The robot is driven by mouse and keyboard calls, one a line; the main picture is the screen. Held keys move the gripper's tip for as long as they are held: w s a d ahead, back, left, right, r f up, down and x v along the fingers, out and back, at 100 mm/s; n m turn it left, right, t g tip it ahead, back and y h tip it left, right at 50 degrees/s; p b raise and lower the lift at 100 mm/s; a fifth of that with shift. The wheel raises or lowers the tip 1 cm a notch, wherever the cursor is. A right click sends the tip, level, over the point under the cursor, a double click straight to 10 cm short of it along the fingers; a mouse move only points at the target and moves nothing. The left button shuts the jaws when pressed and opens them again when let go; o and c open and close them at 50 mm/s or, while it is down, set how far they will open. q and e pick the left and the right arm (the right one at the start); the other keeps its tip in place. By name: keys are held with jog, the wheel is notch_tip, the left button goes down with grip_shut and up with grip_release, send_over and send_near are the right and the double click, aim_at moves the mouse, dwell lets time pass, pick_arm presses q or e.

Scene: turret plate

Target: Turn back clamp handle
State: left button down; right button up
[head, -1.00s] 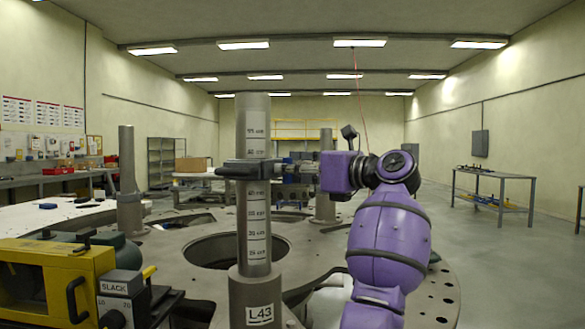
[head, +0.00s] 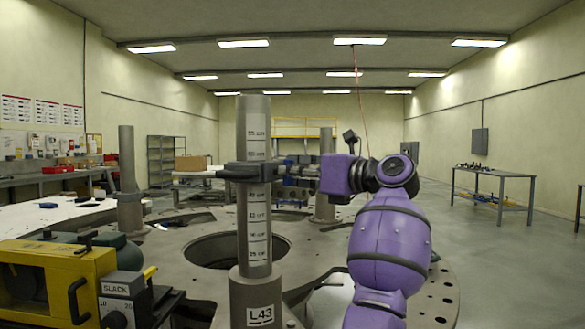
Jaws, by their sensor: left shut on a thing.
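The grey upright post (head: 252,215) carries a white printed scale and an L43 label near its base. A dark clamp (head: 246,171) sits around the post, partway up, with a part sticking out to the left. The handle is mostly hidden by the gripper and is too small to make out clearly. My right gripper is not in view.
The round turret plate (head: 190,285) has large openings. Other posts stand at the left (head: 129,180) and behind my wrist (head: 326,205). A yellow machine (head: 50,265) with a dial marked SLACK fills the lower left. A side table (head: 490,174) stands far right, with clear floor around it.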

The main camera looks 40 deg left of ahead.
pick_arm(q)
jog(key=m+p, duration=0.4)
jog(key=m, duration=0.1)
jog(key=m+p, duration=0.4)
jog(key=m, duration=0.2)
jog(key=m+p, duration=0.4)
jog(key=m, duration=0.2)
jog(key=shift+w+p, duration=0.3)
jog(key=shift+p, duration=0.05)
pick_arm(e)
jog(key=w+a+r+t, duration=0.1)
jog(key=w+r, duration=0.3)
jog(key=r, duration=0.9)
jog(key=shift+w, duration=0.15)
pick_arm(q)
jog(key=shift+f, duration=0.1)
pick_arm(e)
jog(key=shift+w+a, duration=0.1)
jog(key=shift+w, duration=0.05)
pick_arm(q)
jog(key=c, duration=1.7)
grip_release()
jog(key=shift+f, duration=0.1)
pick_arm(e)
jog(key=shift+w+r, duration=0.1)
pick_arm(q)
jog(key=shift+d, duration=0.15)
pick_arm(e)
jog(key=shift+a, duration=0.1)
